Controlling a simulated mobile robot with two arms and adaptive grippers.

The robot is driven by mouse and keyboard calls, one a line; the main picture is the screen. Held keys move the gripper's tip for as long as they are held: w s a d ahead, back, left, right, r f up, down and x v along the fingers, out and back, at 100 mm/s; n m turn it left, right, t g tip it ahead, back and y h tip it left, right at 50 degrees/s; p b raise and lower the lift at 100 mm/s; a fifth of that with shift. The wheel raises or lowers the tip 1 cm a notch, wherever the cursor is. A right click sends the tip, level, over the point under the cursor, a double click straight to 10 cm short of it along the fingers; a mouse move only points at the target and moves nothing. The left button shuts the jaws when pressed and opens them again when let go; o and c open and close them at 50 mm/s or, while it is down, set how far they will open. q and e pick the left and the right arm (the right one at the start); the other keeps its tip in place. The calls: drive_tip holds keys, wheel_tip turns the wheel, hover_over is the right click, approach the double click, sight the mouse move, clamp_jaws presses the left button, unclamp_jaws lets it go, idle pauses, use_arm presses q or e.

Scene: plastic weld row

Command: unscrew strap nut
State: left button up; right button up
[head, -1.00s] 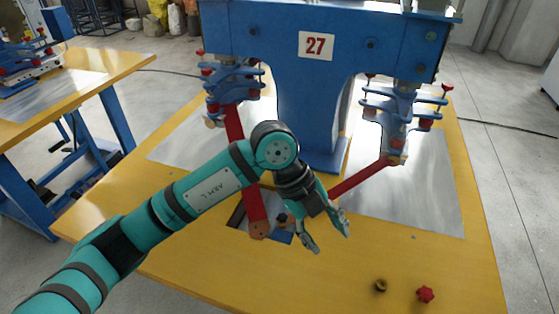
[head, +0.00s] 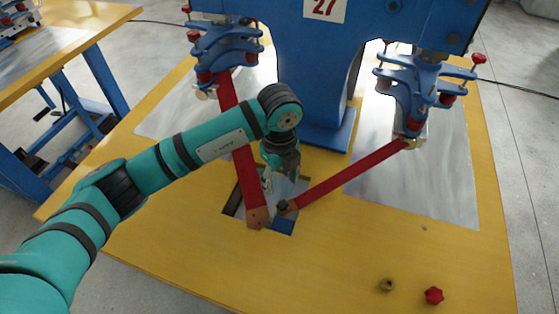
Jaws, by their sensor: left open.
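A dark nut-like piece (head: 283,207) sits at the lower end of the right red strap (head: 350,175), over the cutout in the table. The left red strap (head: 240,150) ends close by in a brownish end piece (head: 258,217). My left gripper (head: 279,182) is open, between the two straps and just behind the dark piece in the head view. Its fingers point down, and it appears empty. Whether a finger touches a strap is hard to tell. My right gripper is not in view.
The blue press frame (head: 320,95) numbered 27 stands behind my gripper, with clamp assemblies on both sides. The yellow table (head: 180,255) is clear at front left. Metal plates (head: 440,185) flank the frame.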

use_arm(q)
hover_over(278, 206)
drive_tip(key=w, duration=0.1)
wheel_tip(278, 206, down, 5)
drive_tip(key=shift+w+d+f, duration=0.1)
drive_tip(key=shift+d, duration=0.05)
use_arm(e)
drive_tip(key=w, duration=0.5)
use_arm(q)
wheel_tip(278, 206, down, 3)
drive_tip(key=shift+f, duration=0.55)
clamp_jaws()
drive_tip(key=n+p, duration=0.2)
drive_tip(key=n, duration=0.1)
drive_tip(key=n+p, duration=0.3)
drive_tip(key=n, duration=0.1)
drive_tip(key=s+n+p, duration=0.1)
drive_tip(key=n+p, duration=0.2)
drive_tip(key=n, duration=0.1)
drive_tip(key=shift+r, duration=0.3)
drive_tip(key=shift+s+n+p, duration=0.1)
drive_tip(key=shift+n+p, duration=0.2)
drive_tip(key=shift+n, duration=0.4)
drive_tip(key=shift+f+n, duration=0.2)
drive_tip(key=shift+n, duration=0.5)
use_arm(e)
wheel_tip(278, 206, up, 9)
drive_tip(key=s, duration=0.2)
